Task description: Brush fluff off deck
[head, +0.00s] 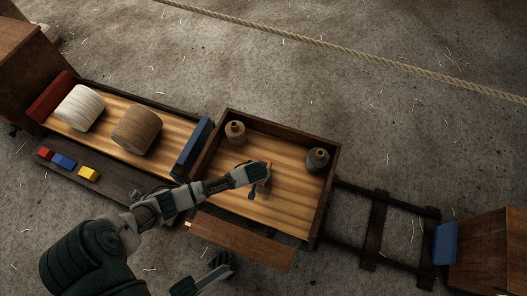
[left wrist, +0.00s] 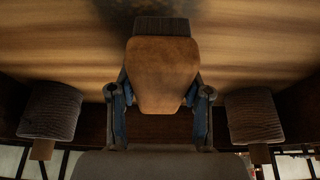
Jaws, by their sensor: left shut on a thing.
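My left gripper (head: 262,180) reaches over the deck (head: 290,206), a shallow wooden tray with dark raised sides. It is shut on a brush (left wrist: 163,75), which has a brown wooden body and dark bristles (left wrist: 162,27) pointing away from the wrist. The bristles are over the striped boards; I cannot tell whether they touch. In the head view the brush (head: 268,174) is small and partly hidden by the gripper. No fluff can be made out on the boards. Dark parts, perhaps my right gripper (head: 205,277), show at the bottom edge; their opening is unclear.
Two dark bobbins, one left (head: 235,133) and one right (head: 317,160), stand in the deck's far corners. A neighbouring wagon holds a white spool (head: 80,108) and a brown spool (head: 137,128). Coloured blocks (head: 64,161) lie along its near ledge. A rope (head: 340,48) crosses behind.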

